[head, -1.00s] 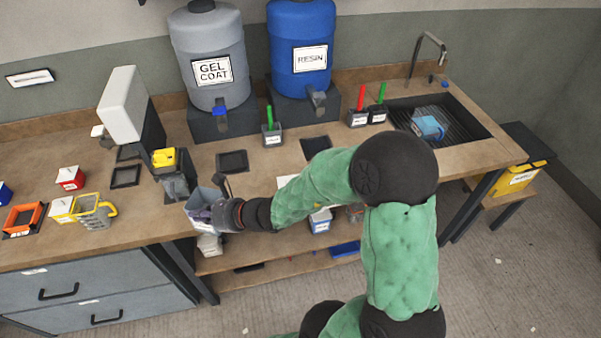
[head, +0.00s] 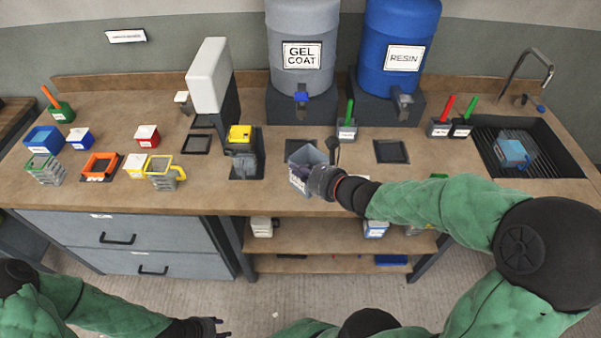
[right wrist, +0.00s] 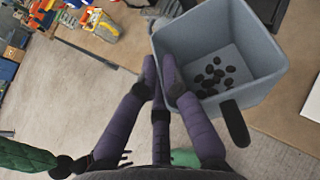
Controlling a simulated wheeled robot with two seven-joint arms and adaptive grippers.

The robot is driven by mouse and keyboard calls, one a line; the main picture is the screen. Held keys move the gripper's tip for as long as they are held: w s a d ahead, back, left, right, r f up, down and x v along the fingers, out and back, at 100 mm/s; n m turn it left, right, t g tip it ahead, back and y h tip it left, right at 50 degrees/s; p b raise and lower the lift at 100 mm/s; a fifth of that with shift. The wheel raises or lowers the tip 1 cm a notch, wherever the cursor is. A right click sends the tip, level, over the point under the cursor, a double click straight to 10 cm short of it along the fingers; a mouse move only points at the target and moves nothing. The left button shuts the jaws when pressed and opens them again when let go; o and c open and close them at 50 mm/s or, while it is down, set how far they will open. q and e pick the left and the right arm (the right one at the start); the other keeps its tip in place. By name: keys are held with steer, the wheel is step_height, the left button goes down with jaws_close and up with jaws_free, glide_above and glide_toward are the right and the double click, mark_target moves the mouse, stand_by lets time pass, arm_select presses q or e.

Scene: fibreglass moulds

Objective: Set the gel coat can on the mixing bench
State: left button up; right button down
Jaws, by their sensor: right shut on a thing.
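A grey open-topped can (head: 299,180), which I take to be the gel coat can, is held at the front part of the mixing bench (head: 230,203), below the grey gel coat drum (head: 300,80). Its label is too small to read. My right gripper (head: 318,178) is shut on the can's near side. In the right wrist view the can (right wrist: 250,110) has a dark handle and several black bits inside. Whether its base touches the bench is hidden. My left gripper (head: 218,327) is low at the bottom, in front of the drawers, open and empty.
A dark square pad (head: 301,145) lies just behind the can and another pad (head: 391,151) to its right. A yellow-topped device (head: 241,150) stands at left. A blue resin drum (head: 400,30) and a sink (head: 555,160) are at right.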

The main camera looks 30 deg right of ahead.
mark_target(308, 155)
steer(key=w+d+f+b, duration=0.3)
steer(key=w+f, duration=0.4)
steer(key=f, duration=0.3)
steer(key=shift+w+d+f+b, duration=0.2)
steer(key=shift+w+b, duration=0.2)
steer(key=shift+f, duration=0.2)
steer(key=c, duration=1.4)
jaws_free()
steer(key=shift+s, duration=0.1)
steer(key=shift+r, duration=0.1)
